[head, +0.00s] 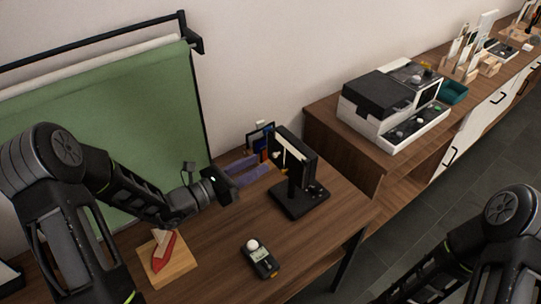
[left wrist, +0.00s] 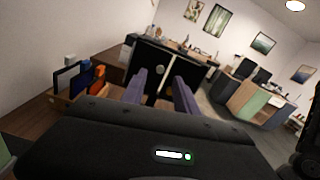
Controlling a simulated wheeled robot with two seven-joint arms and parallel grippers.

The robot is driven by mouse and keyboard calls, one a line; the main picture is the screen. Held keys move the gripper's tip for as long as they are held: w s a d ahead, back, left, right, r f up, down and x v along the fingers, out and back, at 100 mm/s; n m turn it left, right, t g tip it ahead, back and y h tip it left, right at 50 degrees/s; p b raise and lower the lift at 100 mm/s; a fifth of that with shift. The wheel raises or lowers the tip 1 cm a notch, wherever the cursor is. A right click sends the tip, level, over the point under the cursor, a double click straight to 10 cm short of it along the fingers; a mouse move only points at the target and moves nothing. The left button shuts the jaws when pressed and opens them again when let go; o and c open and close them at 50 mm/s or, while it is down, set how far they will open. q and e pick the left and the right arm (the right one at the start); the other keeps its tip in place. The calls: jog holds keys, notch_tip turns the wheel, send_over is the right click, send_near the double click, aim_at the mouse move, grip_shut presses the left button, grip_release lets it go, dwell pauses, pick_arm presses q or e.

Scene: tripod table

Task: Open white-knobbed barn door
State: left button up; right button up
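A small black lamp with flat flap-like doors (head: 303,157) stands on a black post and base on the wooden table. A pale strip shows between its panels. In the left wrist view its black panel (left wrist: 185,66) faces me, with a round white knob (left wrist: 160,69) on it. My left gripper (head: 266,165) is open, its two purple fingers pointing at the lamp from the left. In the left wrist view the fingers (left wrist: 160,80) are apart, with the knob showing between them. I cannot tell whether they touch it. My right gripper is out of view.
A light meter with a white dome (head: 261,257) lies in front of the lamp. A red object on a wooden block (head: 180,262) sits front left. Small coloured items in a rack (head: 262,142) stand behind the lamp. A green backdrop (head: 140,125) hangs at left; a printer-like machine (head: 390,105) is on the right cabinet.

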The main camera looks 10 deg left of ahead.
pick_arm(q)
jog(key=p+x, duration=0.1)
jog(key=x, duration=0.4)
jog(key=shift+w+d, duration=0.2)
jog(key=shift+w, duration=0.05)
jog(key=shift+c, duration=0.6)
grip_shut()
dwell(0.6)
